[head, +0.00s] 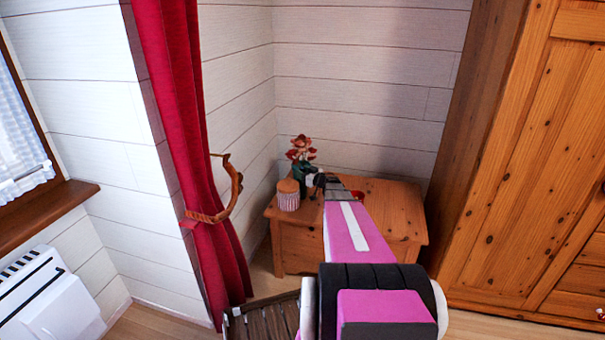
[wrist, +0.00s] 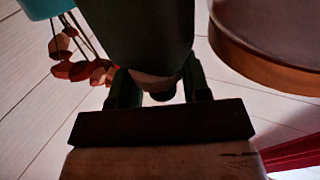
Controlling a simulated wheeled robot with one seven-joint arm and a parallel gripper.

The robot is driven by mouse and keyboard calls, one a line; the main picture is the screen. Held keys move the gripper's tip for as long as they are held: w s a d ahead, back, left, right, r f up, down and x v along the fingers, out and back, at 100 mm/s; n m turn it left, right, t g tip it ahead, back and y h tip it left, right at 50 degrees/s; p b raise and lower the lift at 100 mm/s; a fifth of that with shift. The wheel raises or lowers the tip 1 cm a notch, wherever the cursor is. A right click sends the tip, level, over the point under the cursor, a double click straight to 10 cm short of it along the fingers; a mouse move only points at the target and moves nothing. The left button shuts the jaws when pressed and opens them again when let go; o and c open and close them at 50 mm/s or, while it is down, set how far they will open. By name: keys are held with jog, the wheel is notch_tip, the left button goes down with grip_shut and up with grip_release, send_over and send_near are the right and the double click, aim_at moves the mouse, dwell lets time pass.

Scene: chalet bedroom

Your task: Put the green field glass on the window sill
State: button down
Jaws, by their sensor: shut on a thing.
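My gripper (head: 328,186) reaches over the small wooden chest (head: 385,205) in the head view, beside the vase of flowers. In the wrist view my gripper (wrist: 160,92) is shut on the green field glass (wrist: 150,40), which looks dark and fills the top middle between the fingers. In the head view the field glass (head: 319,181) is a small dark shape at the gripper's end, partly hidden. I cannot tell whether it touches the chest top. The brown wooden window sill (head: 45,212) is at the far left, and the part in view is bare.
A striped jar with a wooden lid (head: 288,195) and a vase with red flowers (head: 302,158) stand close left of my gripper. A red curtain (head: 190,130) with a wooden tieback (head: 232,190) hangs between chest and sill. A white heater (head: 45,300) is below the sill. A wardrobe (head: 530,160) stands right.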

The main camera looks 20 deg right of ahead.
jog(key=c, duration=0.6)
grip_release()
